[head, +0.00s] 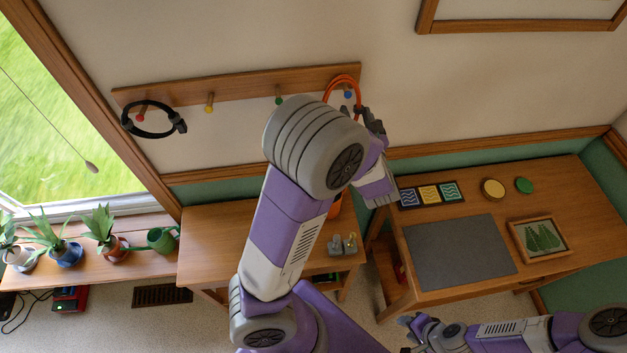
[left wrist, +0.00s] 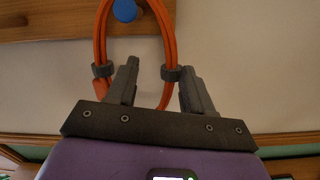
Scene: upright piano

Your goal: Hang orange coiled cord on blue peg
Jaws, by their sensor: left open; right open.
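The orange coiled cord (head: 341,80) is at the right end of the wooden peg rail. In the left wrist view the cord (left wrist: 167,45) forms a tall loop with dark bands, and the blue peg (left wrist: 123,10) shows inside it. The loop's top is out of that view, so I cannot tell if it rests on the peg. The blue peg (head: 348,94) also shows in the head view. My left gripper (left wrist: 158,85) is open, with its fingers apart near the lower part of the loop. My right gripper (head: 408,330) is low at the bottom edge, open.
The rail (head: 236,86) also carries a black cable loop (head: 150,133) at the red peg, plus bare yellow (head: 209,108) and green pegs. A desk (head: 450,300) stands at right. A low bench (head: 215,240) is below the rail, partly behind my left arm.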

